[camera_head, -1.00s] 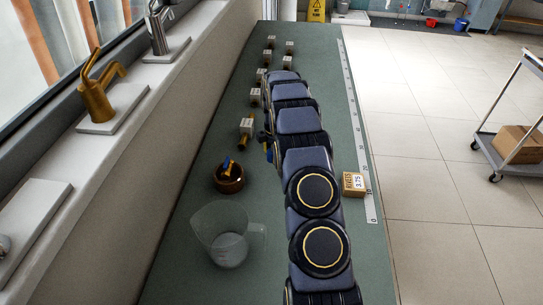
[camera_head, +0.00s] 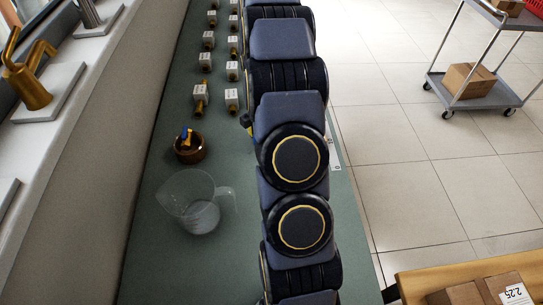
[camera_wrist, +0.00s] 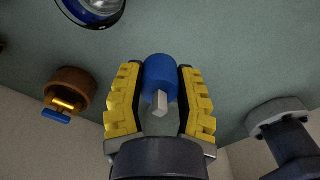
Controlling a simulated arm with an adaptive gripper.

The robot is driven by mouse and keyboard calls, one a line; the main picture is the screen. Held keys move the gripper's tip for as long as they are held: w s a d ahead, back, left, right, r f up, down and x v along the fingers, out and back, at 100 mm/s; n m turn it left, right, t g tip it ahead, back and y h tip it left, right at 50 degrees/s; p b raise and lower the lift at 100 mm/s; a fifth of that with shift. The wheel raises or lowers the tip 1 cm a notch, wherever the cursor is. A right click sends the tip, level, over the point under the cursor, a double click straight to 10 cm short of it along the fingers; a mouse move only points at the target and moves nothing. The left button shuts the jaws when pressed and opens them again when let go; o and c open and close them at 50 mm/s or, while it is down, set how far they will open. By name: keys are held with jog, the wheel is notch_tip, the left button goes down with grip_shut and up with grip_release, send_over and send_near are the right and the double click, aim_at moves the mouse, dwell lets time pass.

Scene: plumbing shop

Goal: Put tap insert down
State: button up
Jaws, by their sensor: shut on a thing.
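In the wrist view, the yellow fingers of my gripper (camera_wrist: 160,97) are shut on a tap insert (camera_wrist: 160,68). It has a blue round body and a pale square stem that points toward the camera. In the head view my arm hides the held insert and nearly all of the gripper. A brown round bowl (camera_head: 190,157) stands on the green bench, left of my arm, with a blue and brass piece (camera_head: 186,137) in it. The bowl also shows in the wrist view (camera_wrist: 78,78), left of my gripper and apart from it.
A clear measuring jug (camera_head: 198,212) stands in front of the bowl. Labelled brass fittings (camera_head: 200,95) stand in rows farther back on the green bench (camera_head: 150,270). A wooden table (camera_head: 415,282) with cardboard boxes (camera_head: 485,290) is at lower right. A trolley (camera_head: 478,92) stands beyond.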

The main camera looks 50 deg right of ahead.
jog(key=s+d+f, duration=0.1)
jog(key=s+f, duration=0.3)
jog(key=s, duration=0.1)
jog(key=s+d+f, duration=0.1)
jog(key=s+f, duration=0.1)
jog(key=f, duration=0.1)
jog(key=shift+s+d, duration=0.15)
jog(key=shift+d, duration=0.2)
jog(key=shift+f, duration=1.8)
jog(key=shift+f, duration=0.15)
jog(key=o, duration=1)
notch_tip(320, 180, up, 12)
jog(key=shift+r, duration=0.2)
